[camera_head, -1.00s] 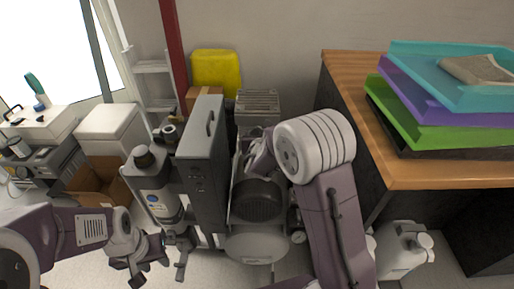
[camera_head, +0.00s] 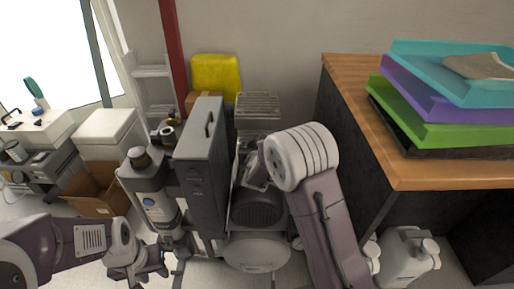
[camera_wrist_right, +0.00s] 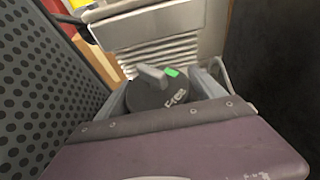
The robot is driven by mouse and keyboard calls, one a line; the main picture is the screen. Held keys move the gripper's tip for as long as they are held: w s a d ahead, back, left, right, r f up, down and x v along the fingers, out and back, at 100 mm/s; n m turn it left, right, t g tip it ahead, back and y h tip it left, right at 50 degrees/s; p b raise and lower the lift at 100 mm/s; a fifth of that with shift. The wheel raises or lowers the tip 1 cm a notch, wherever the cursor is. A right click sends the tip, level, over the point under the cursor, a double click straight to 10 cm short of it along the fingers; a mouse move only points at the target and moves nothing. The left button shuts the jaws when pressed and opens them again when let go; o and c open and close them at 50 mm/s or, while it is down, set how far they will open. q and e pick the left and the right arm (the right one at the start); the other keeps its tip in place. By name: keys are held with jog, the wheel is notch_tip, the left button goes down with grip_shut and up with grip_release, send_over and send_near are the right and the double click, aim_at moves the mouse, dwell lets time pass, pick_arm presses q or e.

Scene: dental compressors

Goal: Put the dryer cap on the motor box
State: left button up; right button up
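The dryer cap (camera_wrist_right: 158,92), dark grey and round with a raised grey grip and a green patch, sits between the fingers of my right gripper (camera_wrist_right: 165,97) in the right wrist view. Both fingers lie against its sides. In the head view this gripper (camera_head: 254,168) is partly hidden by my own arm, just right of the tall grey box and above the compressor; the cap is not clear there. The tall grey box with a top handle, seemingly the motor box (camera_head: 203,165), stands upright at the centre. My left gripper (camera_head: 152,272) is open and empty at the lower left.
A grey cylinder unit (camera_head: 152,190) stands left of the tall box. A dark ribbed motor (camera_head: 257,207) is on its right. A ribbed metal block (camera_head: 258,108) is behind. A wooden-topped desk (camera_head: 360,110) with stacked trays bounds the right side. A perforated panel (camera_wrist_right: 40,90) is close beside my right gripper.

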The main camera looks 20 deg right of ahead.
jog(key=shift+r, duration=0.2)
jog(key=shift+s+a+r+p, duration=0.1)
jog(key=shift+s+r+p, duration=0.1)
jog(key=shift+p, duration=0.15)
jog(key=p+v, duration=0.3)
jog(key=v, duration=0.8)
jog(key=s+d+f+m+g+h, duration=0.45)
jog(key=s+d+m+g, duration=0.35)
jog(key=s+d+m, duration=0.45)
jog(key=s+a+f+m+g+y, duration=0.3)
jog(key=s+a+m+y, duration=0.5)
jog(key=m, duration=1.2)
jog(key=shift+s+a+f+m+g, duration=0.4)
jog(key=shift+s+a+f, duration=0.2)
jog(key=shift+s+a, duration=0.4)
